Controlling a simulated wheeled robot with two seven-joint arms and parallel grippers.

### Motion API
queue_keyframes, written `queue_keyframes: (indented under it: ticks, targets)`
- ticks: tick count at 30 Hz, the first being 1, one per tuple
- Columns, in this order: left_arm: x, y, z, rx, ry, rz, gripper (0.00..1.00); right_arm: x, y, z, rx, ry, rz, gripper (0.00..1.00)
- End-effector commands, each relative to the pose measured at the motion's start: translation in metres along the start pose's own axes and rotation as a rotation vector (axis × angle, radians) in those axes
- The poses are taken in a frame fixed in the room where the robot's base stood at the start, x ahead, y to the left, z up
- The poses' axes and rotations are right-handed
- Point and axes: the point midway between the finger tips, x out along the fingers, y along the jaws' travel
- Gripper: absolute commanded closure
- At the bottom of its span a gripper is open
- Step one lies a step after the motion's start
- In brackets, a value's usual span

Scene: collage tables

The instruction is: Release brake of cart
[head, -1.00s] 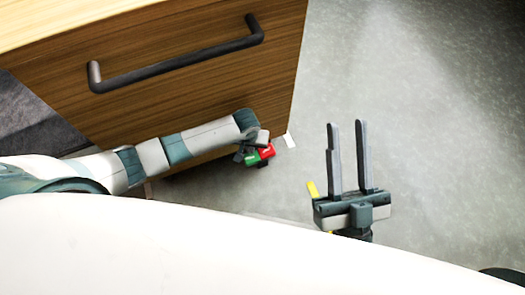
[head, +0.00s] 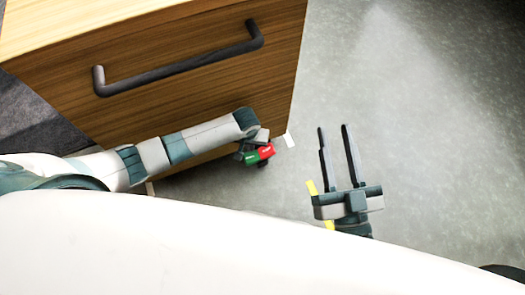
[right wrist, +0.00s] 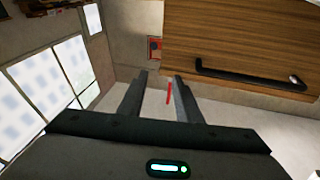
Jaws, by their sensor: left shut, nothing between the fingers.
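The cart (head: 200,100) is a wood-fronted box with a dark bar handle (head: 180,66), at the upper left of the head view. A small brake pedal, part green and part red (head: 258,154), shows low by the cart's bottom right corner. My left arm comes in from the left in front of the cart. My left gripper (head: 243,150) is at the pedal, shut, its fingers largely hidden; I cannot tell whether it touches. My right gripper (head: 334,127) is open and empty over the floor, right of the cart. The cart front (right wrist: 240,40) also shows in the right wrist view.
Grey floor (head: 430,130) lies clear to the right of the cart. A yellow strip (head: 312,188) shows beside my right gripper. In the right wrist view, a thin red object (right wrist: 169,93) shows beyond the fingers, and bright window panes (right wrist: 45,75) stand at the left.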

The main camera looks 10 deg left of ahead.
Motion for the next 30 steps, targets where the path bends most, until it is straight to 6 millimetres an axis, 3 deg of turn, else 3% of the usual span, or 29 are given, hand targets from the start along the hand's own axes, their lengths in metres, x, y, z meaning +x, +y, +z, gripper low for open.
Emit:
queue_keyframes:
  ticks: [18, 30]
  targets:
    - [-0.009, 0.000, -0.001, 0.000, 0.000, 0.001, 1.00, -0.003, 0.010, 0.037, 0.009, -0.210, 0.019, 0.69]
    - [-0.009, 0.000, -0.001, 0.000, 0.000, 0.000, 1.00, -0.004, 0.011, 0.041, 0.011, -0.227, 0.020, 0.69]
